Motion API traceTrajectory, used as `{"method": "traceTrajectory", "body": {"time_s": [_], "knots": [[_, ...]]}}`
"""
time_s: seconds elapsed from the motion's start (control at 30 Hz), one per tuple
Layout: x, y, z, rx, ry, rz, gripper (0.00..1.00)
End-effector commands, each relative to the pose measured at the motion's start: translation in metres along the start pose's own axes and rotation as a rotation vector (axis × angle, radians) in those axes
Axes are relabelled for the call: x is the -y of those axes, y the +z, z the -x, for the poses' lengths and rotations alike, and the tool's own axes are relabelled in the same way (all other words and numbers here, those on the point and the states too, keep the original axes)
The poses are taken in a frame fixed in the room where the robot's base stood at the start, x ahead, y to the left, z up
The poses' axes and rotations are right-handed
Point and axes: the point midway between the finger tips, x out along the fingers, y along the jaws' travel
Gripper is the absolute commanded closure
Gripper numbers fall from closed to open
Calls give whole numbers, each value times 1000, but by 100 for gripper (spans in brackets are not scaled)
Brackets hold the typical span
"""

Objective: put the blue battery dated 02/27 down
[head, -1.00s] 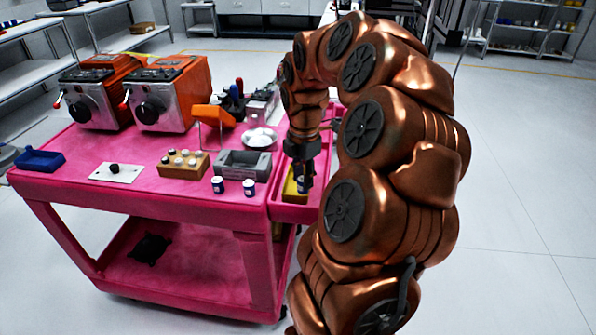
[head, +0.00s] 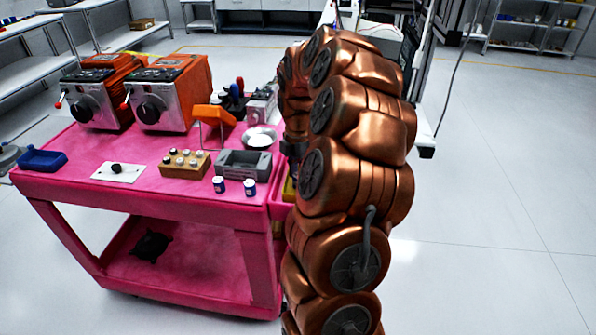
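Two small blue-and-white batteries stand upright near the front right edge of the pink cart top, one on the left (head: 219,184) and one on the right (head: 250,187). Their dates are too small to read. My gripper (head: 293,150) shows only as a dark piece at the cart's right end, right of the grey box. Its fingertips are hidden behind my own copper arm, so I cannot see whether it is open or holds anything. A sliver of a yellow container (head: 289,190) shows beside my arm, in the cart's right-hand section.
On the pink cart (head: 150,203) are a grey open box (head: 244,164), a wooden block with several knobs (head: 185,164), a metal bowl (head: 259,138), a white plate (head: 118,172), a blue tray (head: 42,160) and two orange machines. The floor at right is clear.

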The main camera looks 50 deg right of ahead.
Motion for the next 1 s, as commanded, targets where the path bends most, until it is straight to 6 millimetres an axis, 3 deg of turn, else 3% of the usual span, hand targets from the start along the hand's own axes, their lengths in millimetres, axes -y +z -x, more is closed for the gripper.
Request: {"method": "traceTrajectory", "body": {"time_s": [0.37,0.4,0.5,0.8,1.0], "knots": [[0,0,-4,0,-2,0,92],[0,0,-4,0,-2,0,68],[0,0,-4,0,-1,0,59],[0,0,-3,0,-1,0,59],[0,0,14,0,-2,0,59]]}}
